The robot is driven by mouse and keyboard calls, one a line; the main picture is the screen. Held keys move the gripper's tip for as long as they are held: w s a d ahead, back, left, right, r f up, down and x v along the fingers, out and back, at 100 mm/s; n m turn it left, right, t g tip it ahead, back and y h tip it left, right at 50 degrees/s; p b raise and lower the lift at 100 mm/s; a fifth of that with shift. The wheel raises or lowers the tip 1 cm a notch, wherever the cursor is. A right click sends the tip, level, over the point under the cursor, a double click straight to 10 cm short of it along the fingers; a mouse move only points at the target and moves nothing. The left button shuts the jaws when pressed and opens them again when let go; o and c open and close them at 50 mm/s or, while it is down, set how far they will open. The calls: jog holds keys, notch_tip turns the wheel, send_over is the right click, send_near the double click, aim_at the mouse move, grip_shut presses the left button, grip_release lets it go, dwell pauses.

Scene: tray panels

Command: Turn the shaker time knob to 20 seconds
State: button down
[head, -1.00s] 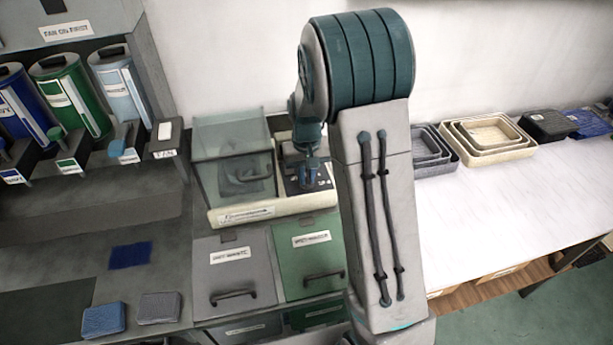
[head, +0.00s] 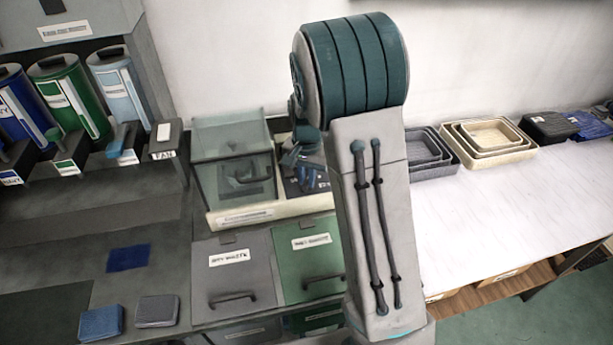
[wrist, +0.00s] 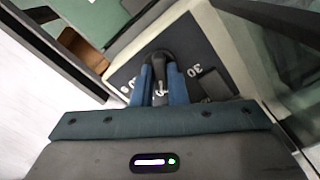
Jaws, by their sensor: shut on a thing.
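The shaker (head: 240,217) stands on the bench in the head view, with a clear cover (head: 232,140) on its left and a dark dial panel (head: 318,187) on its right. In the wrist view the dark panel (wrist: 198,47) carries white markings. A "30" is readable; the others are partly hidden. My gripper (wrist: 160,78) has its blue fingers shut on the dark time knob (wrist: 158,60). The knob's pointing direction is hard to read. My arm hides part of the panel in the head view.
Grey and green waste bins (head: 235,270) stand in front of the shaker. Nested trays (head: 490,140) sit on the white bench at right. Dispensers (head: 120,90) stand at left. The shaker's clear cover (wrist: 290,75) is close beside my gripper.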

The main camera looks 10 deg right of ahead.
dwell(0.4)
jog(key=c, duration=1.4)
grip_release()
jog(key=shift+c, duration=0.2)
jog(key=shift+r, duration=0.15)
notch_tip(320, 180, up, 14)
jog(key=b, duration=0.1)
jog(key=shift+f, duration=0.2)
jog(key=s+n+t, duration=0.3)
jog(key=s+n, duration=0.4)
jog(key=s, duration=1.6)
jog(key=shift+s+d+f, duration=0.15)
jog(key=shift+s+f, duration=0.15)
jog(key=shift+f, duration=0.1)
